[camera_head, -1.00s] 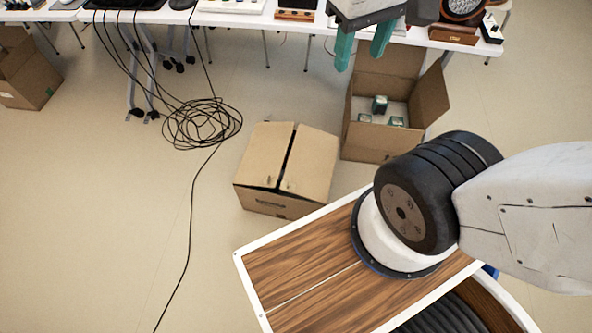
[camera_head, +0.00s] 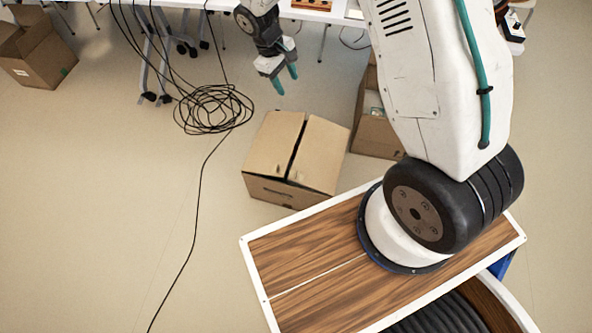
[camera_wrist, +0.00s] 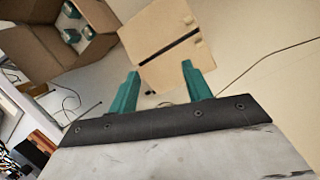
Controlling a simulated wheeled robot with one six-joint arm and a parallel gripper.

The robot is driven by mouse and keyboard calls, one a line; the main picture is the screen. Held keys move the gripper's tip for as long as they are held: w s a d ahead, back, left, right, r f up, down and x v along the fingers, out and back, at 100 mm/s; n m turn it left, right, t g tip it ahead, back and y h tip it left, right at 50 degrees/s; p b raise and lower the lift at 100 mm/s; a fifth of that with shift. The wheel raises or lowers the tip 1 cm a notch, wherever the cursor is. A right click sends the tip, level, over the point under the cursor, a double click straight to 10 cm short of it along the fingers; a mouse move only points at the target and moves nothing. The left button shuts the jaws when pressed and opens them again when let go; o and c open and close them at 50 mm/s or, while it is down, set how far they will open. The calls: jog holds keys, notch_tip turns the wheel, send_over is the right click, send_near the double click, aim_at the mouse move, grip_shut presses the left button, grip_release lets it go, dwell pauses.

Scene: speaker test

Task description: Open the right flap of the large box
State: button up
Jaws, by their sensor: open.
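The large cardboard box (camera_head: 270,190) stands on the floor in the middle of the head view. Its left flap (camera_head: 270,140) and right flap (camera_head: 322,150) lie nearly flat over the top, with a dark gap between them. My gripper (camera_head: 285,79) is open and empty, with teal fingers. In the head view it appears beyond the box's far edge, apart from the flaps. In the wrist view the box (camera_wrist: 158,30) shows beyond the spread fingertips of my gripper (camera_wrist: 160,68), with the dark gap running across its top.
A second, open box (camera_head: 376,138) stands right of the large box, partly hidden by my arm. The wrist view shows small items inside this open box (camera_wrist: 28,52). A coiled black cable (camera_head: 213,108) lies left on the floor. Another box (camera_head: 38,60) stands far left. Tables line the back.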

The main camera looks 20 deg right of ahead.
notch_tip(320, 180, down, 21)
jog(key=s+a+n, duration=0.2)
jog(key=n, duration=0.1)
jog(key=n+g, duration=0.1)
send_near(296, 171)
jog(key=s+r, duration=0.1)
jog(key=s, duration=0.1)
jog(key=x, duration=0.7)
jog(key=shift+s+f, duration=0.1)
jog(key=shift+s, duration=0.1)
grip_shut()
